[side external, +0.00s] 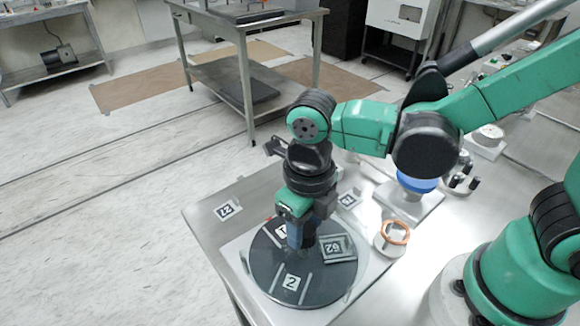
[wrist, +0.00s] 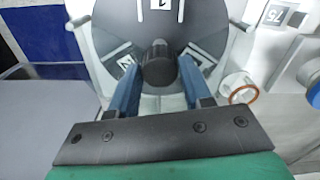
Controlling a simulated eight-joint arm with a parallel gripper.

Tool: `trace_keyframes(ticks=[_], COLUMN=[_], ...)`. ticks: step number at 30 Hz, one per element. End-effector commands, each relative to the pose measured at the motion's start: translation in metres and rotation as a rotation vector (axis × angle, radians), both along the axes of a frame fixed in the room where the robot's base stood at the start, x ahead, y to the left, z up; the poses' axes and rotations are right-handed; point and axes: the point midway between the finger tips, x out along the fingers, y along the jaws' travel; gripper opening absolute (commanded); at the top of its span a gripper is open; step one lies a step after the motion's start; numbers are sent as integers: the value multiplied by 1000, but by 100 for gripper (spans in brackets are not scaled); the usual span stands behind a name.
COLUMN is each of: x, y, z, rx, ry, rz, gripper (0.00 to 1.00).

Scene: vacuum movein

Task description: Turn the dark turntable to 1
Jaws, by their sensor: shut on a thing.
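The dark turntable (side external: 322,284) is a round dark disc on a light square base at the front of the steel table. White lines divide its top, and a label reading 2 (side external: 291,282) faces the side camera. A label that appears to read 1 (side external: 281,231) shows beside my gripper, partly hidden. In the wrist view the disc (wrist: 205,38) has a black round knob (wrist: 158,66) at its middle. My gripper (wrist: 160,88) points down, its two blue fingers shut on the knob. It also shows in the side view (side external: 301,243), where it hides the knob.
An orange-rimmed ring fixture (side external: 395,233) stands close right of the turntable. A blue-topped fixture (side external: 417,184) and a plate with black pegs (side external: 463,180) are behind it. A tag reading 27 (side external: 228,209) lies on the bare table corner at left.

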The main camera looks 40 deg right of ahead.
Motion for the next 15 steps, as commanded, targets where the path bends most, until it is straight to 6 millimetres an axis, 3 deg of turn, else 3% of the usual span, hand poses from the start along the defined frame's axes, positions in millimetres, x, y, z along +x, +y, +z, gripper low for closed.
trace_keyframes(ticks=[13,14,15], x=[0,0,0], y=[0,0,0], z=[0,0,0], rx=[0,0,0], ry=[-1,-1,-1], rz=[11,11,10], gripper=[0,46,58])
